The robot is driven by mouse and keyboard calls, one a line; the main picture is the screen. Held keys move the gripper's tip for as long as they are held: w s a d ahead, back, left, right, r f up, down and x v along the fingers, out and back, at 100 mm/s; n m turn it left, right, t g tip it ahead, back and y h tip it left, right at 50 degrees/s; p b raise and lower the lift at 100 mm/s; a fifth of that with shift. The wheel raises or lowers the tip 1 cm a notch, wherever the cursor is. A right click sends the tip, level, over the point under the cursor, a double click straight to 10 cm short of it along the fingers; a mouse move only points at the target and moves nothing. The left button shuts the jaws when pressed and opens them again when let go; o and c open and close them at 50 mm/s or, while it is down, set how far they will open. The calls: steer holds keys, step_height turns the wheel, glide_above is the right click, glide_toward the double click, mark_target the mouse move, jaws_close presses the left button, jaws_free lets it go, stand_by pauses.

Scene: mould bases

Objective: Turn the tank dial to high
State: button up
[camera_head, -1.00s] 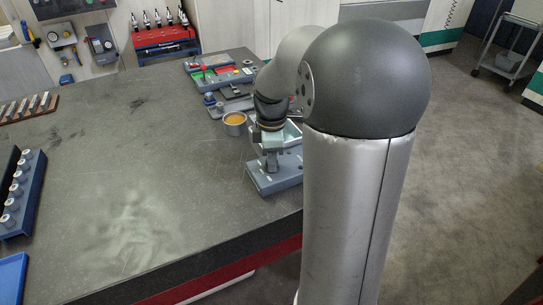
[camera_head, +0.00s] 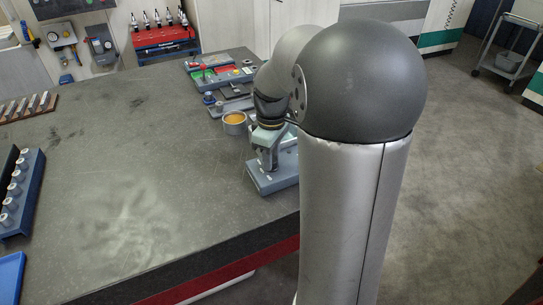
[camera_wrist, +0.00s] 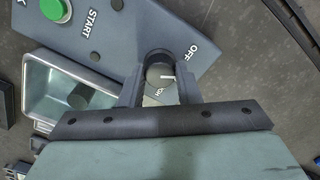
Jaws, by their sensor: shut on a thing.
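The tank dial (camera_wrist: 158,74) is a dark round knob with a white pointer line, seen in the wrist view between my fingers. The line points to the right in that view. An "OFF" label (camera_wrist: 189,52) lies up and right of the dial; a partly hidden label (camera_wrist: 160,89), seemingly "HIGH", lies just below it. My gripper (camera_wrist: 159,82) is shut on the dial, one finger on each side. The tank (camera_wrist: 38,68) is an open metal basin at the left of the wrist view. In the head view my gripper (camera_head: 268,158) is over the blue-grey unit (camera_head: 272,183).
The sloped panel (camera_wrist: 125,40) carries a green button (camera_wrist: 53,8) marked "START". In the head view an orange-filled cup (camera_head: 234,122) stands close behind the unit. A blue rack (camera_head: 31,190) is at the table's left. The middle of the table (camera_head: 130,150) is clear.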

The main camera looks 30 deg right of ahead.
steer(key=m, duration=0.4)
steer(key=shift+m, duration=0.3)
steer(key=m, duration=0.4)
steer(key=shift+m+b, duration=0.3)
steer(key=m, duration=0.4)
steer(key=shift+m, duration=2.3)
steer(key=o, duration=1)
steer(key=shift+r, duration=0.1)
